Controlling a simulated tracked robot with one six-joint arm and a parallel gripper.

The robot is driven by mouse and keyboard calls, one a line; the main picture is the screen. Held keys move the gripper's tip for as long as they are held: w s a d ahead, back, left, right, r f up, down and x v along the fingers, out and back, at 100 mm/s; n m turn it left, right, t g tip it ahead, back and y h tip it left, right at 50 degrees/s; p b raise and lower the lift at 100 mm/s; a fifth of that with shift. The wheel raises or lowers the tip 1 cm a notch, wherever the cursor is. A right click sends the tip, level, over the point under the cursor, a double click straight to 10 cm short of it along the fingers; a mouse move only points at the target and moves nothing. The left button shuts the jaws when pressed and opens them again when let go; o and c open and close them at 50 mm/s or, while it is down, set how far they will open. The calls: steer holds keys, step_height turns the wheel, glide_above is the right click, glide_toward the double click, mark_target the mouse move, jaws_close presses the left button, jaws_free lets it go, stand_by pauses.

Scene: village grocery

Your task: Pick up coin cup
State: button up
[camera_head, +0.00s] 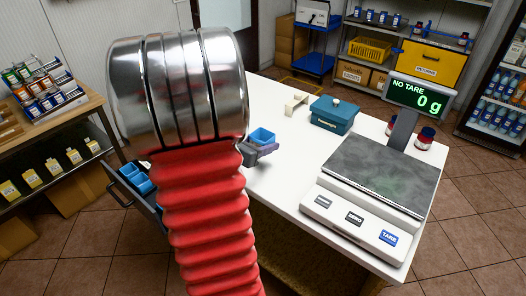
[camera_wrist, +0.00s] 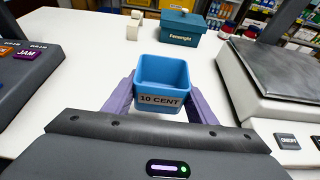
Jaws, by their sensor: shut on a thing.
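The coin cup (camera_wrist: 163,72) is a small blue square cup labelled "10 CENT". In the wrist view it stands upright between the purple fingers of my gripper (camera_wrist: 161,104), which is shut on its sides. The inside I can see looks empty. In the head view the cup (camera_head: 262,137) and my gripper (camera_head: 258,151) show just right of my red arm, over the white counter. Whether the cup's base touches the counter cannot be told. More blue cups (camera_head: 138,180) sit in an open dark drawer (camera_head: 122,195) left of my arm, partly hidden by it.
A scale (camera_head: 375,178) reading "0 g" stands on the counter (camera_head: 278,190) at right. A teal lidded box (camera_head: 332,116), a small cream object (camera_head: 296,105) and small dark jars (camera_head: 424,138) are behind. A dark button device (camera_wrist: 28,72) is at left. The counter between is clear.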

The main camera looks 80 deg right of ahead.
steer(key=shift+r, duration=0.75)
stand_by(0.5)
steer(key=shift+w+d+n+t, duration=0.15)
steer(key=shift+w+t, duration=0.05)
steer(key=shift+w, duration=0.25)
steer(key=shift+w+d+n+t, duration=0.1)
steer(key=shift+w+n+t, duration=0.1)
steer(key=shift+w, duration=0.25)
steer(key=w+a+f+n+t, duration=0.1)
steer(key=w+a+n+t, duration=0.55)
steer(key=w, duration=0.85)
steer(key=w+a+f+n+t, duration=0.1)
steer(key=w+a+n+t, duration=0.25)
steer(key=w+a, duration=0.9)
steer(key=w+a+n+t+y, duration=0.2)
steer(key=w+a, duration=0.3)
steer(key=a, duration=0.6)
steer(key=w+a+f+n+t+y, duration=0.1)
steer(key=w+a+n+t+y, duration=0.2)
steer(key=a, duration=0.9)
steer(key=w+a+n+t+y, duration=0.2)
steer(key=w+a, duration=0.5)
steer(key=a, duration=0.4)
steer(key=shift+a+f+n+y, duration=0.3)
steer(key=shift+n+y, duration=0.45)
steer(key=shift+y, duration=0.05)
